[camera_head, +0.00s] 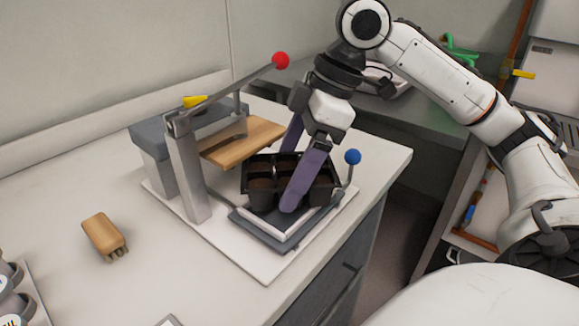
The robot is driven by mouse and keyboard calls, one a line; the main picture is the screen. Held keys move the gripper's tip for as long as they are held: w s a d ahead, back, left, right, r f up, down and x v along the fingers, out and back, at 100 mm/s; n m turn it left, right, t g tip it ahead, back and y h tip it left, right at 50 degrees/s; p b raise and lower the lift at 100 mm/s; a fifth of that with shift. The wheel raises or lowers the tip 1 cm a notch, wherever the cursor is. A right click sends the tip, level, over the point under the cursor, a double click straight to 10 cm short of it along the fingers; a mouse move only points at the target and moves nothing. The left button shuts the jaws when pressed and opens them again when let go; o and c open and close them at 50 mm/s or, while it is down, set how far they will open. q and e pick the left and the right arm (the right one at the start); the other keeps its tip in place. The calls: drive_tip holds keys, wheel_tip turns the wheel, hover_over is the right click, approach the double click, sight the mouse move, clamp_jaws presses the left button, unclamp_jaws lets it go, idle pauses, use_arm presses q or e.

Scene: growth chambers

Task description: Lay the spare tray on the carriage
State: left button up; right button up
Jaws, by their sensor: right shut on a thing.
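The spare tray (262,197) is black, with several cells of brown soil. My right gripper (287,182) has purple fingers pointing down and is shut on the tray, one finger on its near side and the other behind it. The tray is over the carriage (258,232), a dark grey plate with a pale top on the white base of the press. I cannot tell whether the tray touches the carriage or hangs just above it. The tray hides much of the carriage. My left gripper is not in view.
The press has a grey post (187,170), a wooden plate (243,142) and a lever with a red knob (281,60). A blue knob (352,156) stands right of the tray.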

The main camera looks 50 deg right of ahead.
drive_tip(key=shift+f, duration=0.45)
drive_tip(key=o, duration=1.1)
drive_tip(key=shift+r, duration=0.25)
drive_tip(key=p+v, duration=0.4)
drive_tip(key=v, duration=0.8)
drive_tip(key=shift+r, duration=0.25)
